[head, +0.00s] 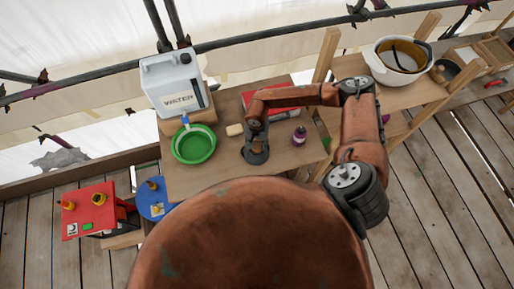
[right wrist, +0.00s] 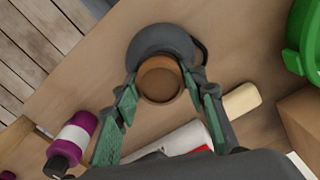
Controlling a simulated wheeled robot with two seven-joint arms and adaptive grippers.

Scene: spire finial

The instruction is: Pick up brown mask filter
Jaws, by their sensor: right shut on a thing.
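The brown mask filter (right wrist: 160,80) is a short round copper-brown piece in the middle of the right wrist view. It sits against a dark grey rounded piece (right wrist: 163,40) on the wooden table (head: 225,180). My right gripper (right wrist: 160,90) has its green-padded fingers on both sides of the filter and is shut on it. In the head view my right gripper (head: 256,148) points down at the table, and its fingers partly hide the filter. Whether the filter touches the grey piece cannot be told. My left gripper is not in view.
A cream block (head: 234,129), a green bowl (head: 194,145) and a white water canister (head: 174,84) are to the left. A red-and-white item (head: 270,87) lies behind. The table front is mostly clear.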

